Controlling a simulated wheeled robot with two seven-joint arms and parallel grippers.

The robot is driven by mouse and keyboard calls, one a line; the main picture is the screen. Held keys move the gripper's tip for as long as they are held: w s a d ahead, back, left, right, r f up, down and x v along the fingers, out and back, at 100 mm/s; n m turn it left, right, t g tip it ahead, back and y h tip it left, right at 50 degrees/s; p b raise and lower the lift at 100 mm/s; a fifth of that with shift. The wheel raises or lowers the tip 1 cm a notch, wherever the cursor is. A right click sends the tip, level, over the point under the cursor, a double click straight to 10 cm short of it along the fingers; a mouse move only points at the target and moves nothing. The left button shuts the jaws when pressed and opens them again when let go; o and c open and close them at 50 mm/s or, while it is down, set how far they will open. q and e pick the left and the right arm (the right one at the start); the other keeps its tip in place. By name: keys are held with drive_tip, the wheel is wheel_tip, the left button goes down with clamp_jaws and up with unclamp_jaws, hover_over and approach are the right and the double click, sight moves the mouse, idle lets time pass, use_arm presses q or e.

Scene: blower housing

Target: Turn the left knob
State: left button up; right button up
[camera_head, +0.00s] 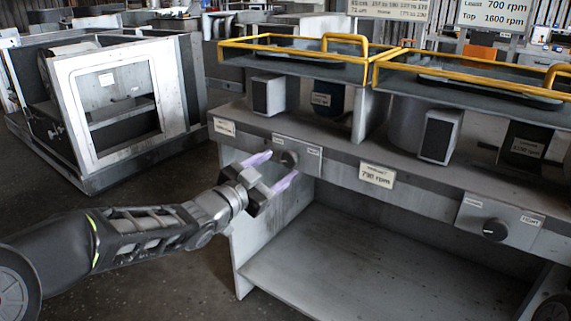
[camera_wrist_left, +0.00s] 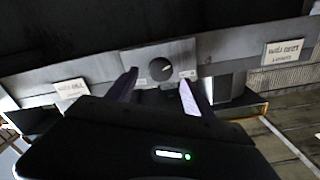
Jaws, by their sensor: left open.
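The left knob (camera_head: 289,158) is a round dark knob on a grey plate on the bench's front rail. It also shows in the left wrist view (camera_wrist_left: 161,69), with a light pointer mark on its face. My left gripper (camera_head: 279,167) is open, with its pale purple fingers pointing at the plate. In the left wrist view the fingertips (camera_wrist_left: 157,79) stand apart on either side of the knob, a little below it. I cannot tell whether they touch it. The right knob (camera_head: 495,229) is black and sits on its own plate. My right gripper is out of view.
The bench's front rail carries a "798 rpm" label (camera_head: 377,175). Yellow-railed trays (camera_head: 290,50) stand above. Under the rail is an open bay with a lower shelf (camera_head: 380,265). A grey metal housing (camera_head: 110,95) stands at the left. The floor between is clear.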

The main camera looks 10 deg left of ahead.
sight(288, 160)
use_arm(q)
drive_tip(key=shift+x, duration=1.95)
clamp_jaws()
